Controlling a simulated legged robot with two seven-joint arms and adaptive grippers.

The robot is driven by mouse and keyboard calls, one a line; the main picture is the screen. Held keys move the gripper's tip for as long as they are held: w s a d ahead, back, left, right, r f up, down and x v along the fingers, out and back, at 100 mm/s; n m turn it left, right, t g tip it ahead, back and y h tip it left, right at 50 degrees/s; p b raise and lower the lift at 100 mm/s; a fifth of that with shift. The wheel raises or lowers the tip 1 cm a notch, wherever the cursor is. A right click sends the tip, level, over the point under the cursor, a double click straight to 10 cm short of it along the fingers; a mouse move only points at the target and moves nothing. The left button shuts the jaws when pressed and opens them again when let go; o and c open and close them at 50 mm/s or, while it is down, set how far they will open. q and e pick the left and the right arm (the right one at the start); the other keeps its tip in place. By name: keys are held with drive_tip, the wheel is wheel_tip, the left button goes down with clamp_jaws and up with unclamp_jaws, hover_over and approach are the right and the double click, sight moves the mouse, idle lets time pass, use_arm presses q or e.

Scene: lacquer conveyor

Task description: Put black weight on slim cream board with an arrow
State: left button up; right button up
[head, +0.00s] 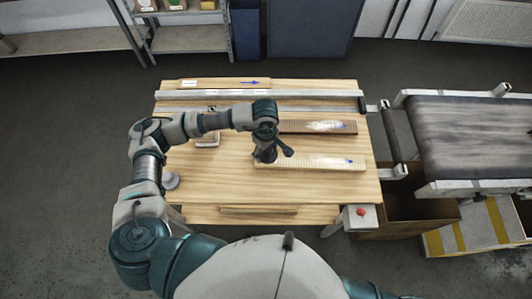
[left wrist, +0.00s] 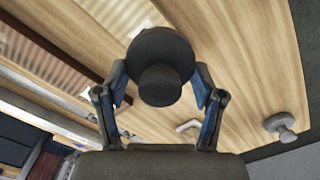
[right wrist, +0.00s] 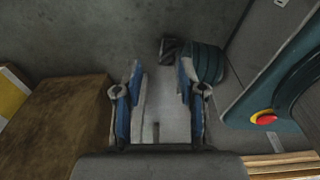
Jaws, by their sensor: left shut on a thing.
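My left gripper (head: 268,149) is shut on the black weight (left wrist: 160,65), a dark disc with a knob, held between both fingers. In the head view the gripper is over the left end of a wide pale ribbed board (head: 300,164); the weight is mostly hidden there, and I cannot tell whether it touches that board. My right gripper (right wrist: 160,75) is open and empty, outside the head view.
A brown ribbed board (head: 317,127) lies behind the pale one. A metal rail (head: 225,95) crosses the table before the slim board. A grey weight (head: 170,180) stands at the left edge, near a small pale item (head: 207,140). A conveyor (head: 470,130) stands right.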

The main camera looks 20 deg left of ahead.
sight(264, 155)
use_arm(q)
drive_tip(key=f, duration=0.1)
drive_tip(key=a+f, duration=0.1)
drive_tip(key=f, duration=0.1)
drive_tip(key=shift+f+p, duration=0.1)
drive_tip(key=shift+p, duration=0.3)
drive_tip(key=shift+a+f, duration=0.1)
drive_tip(key=shift+f, duration=0.2)
drive_tip(key=o, duration=1.4)
drive_tip(key=shift+d, duration=0.25)
drive_tip(key=shift+o, duration=0.9)
drive_tip(key=shift+d, duration=0.2)
drive_tip(key=shift+r, duration=0.2)
drive_tip(key=shift+a+r, duration=0.25)
drive_tip(key=shift+r, duration=0.15)
wheel_tip(264, 155, up, 11)
drive_tip(key=shift+f+b, duration=0.2)
drive_tip(key=shift+b, duration=0.7)
drive_tip(key=shift+d+r, duration=0.1)
drive_tip(key=shift+r, duration=0.15)
use_arm(e)
drive_tip(key=shift+a+f, duration=0.45)
drive_tip(key=shift+a, duration=0.2)
